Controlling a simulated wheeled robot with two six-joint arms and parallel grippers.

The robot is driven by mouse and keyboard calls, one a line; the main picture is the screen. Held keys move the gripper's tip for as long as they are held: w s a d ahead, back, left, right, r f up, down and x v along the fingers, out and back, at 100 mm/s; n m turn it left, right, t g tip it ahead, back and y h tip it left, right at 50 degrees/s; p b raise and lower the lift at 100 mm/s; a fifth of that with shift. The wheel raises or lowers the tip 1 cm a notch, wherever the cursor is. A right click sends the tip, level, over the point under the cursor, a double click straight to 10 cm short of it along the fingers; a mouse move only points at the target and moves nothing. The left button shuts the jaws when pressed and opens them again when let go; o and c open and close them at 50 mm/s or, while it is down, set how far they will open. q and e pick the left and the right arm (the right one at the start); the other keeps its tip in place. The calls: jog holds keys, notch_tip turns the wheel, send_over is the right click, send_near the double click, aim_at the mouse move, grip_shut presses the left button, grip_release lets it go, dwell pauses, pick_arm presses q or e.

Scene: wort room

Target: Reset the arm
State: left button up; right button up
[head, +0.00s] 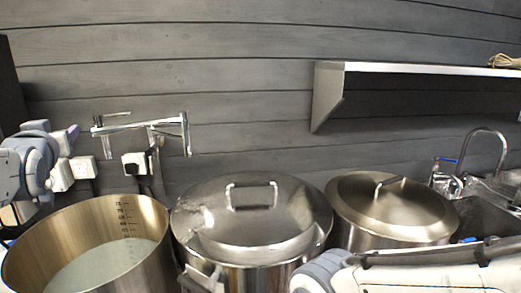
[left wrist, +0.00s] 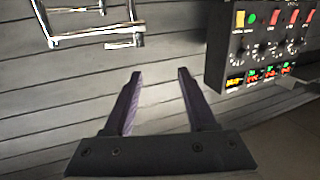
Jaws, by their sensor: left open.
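My left arm comes in at the left edge of the head view, above the open pot. Its gripper shows clearly in the left wrist view (left wrist: 158,76), with two dark purple fingers spread apart and nothing between them. The grey plank wall lies beyond the fingers. My right arm crosses the lower right corner of the head view, in front of the pots; its gripper is not in view.
An open pot (head: 160,230) with pale liquid, a large lidded pot (head: 250,245) and a smaller lidded pot (head: 360,212) stand side by side. A chrome swing tap (head: 150,126) is on the wall, a shelf (head: 420,68) above right. A control panel (left wrist: 262,50) shows in the left wrist view.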

pick_arm(q)
jog(key=s+d+f+m+g+h+b, duration=0.1)
jog(key=d+f+m+g+h+b, duration=0.3)
jog(key=d+f, duration=0.9)
jog(key=s+d+f+m+g+h+b, duration=0.15)
jog(key=d+f+h, duration=0.35)
jog(key=d+f, duration=0.8)
jog(key=s+d+f+m+g+b, duration=0.2)
jog(key=s+d+f+m+g, duration=0.2)
jog(key=s+f, duration=0.3)
jog(key=s+d+f+m+g+b, duration=0.2)
jog(key=s+d+f+g, duration=0.3)
jog(key=s, duration=1)
notch_tip(320, 180, down, 3)
jog(key=shift+s+d+r+m+g, duration=0.1)
jog(key=shift+s+d+m+g, duration=0.3)
jog(key=shift+d+m, duration=0.45)
